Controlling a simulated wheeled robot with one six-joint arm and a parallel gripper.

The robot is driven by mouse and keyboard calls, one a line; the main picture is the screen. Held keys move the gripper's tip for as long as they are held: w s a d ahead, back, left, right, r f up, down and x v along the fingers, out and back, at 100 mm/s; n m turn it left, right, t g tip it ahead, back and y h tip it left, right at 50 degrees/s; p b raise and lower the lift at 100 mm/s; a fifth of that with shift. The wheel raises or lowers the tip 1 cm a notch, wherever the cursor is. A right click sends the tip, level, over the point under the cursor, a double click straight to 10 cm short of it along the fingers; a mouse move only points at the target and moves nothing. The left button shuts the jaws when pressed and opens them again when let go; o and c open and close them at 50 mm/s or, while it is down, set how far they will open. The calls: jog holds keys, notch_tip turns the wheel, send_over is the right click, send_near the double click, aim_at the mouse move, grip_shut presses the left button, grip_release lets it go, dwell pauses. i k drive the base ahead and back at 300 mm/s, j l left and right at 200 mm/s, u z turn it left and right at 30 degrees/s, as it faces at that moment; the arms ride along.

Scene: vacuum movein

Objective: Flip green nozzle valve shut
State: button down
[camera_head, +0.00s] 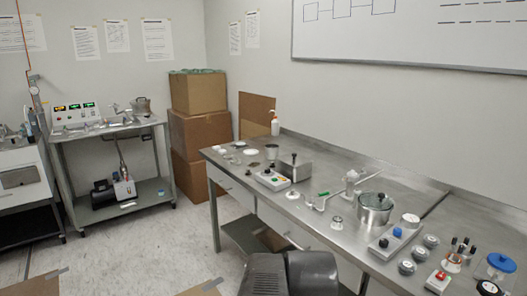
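A small green lever (324,194), which looks like the green nozzle valve's handle, is on the steel bench (400,200) near its middle. It lies along a pale metal fitting (318,204), just left of a lidded steel pot (375,209). The lever is too small in view to tell for sure whether the valve is open or shut. My gripper is not in view. Dark grey rounded parts, probably of my own arm, show at the bottom middle, in front of the bench and well apart from the lever.
A switch box with a blue knob (398,233), several round gauges and a blue-lidded jar (501,262) crowd the bench's right end. A grey box (295,167) stands left of the lever. Cardboard boxes (197,93) and a steel cart (150,190) stand behind. Floor at left is partly clear.

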aim_at(320, 196)
jog(key=k+u, duration=0.1)
jog(key=i+l+z, duration=0.15)
jog(key=i+z, duration=0.2)
jog(key=i, duration=0.15)
jog(key=i+z, duration=0.35)
jog(key=i, duration=0.15)
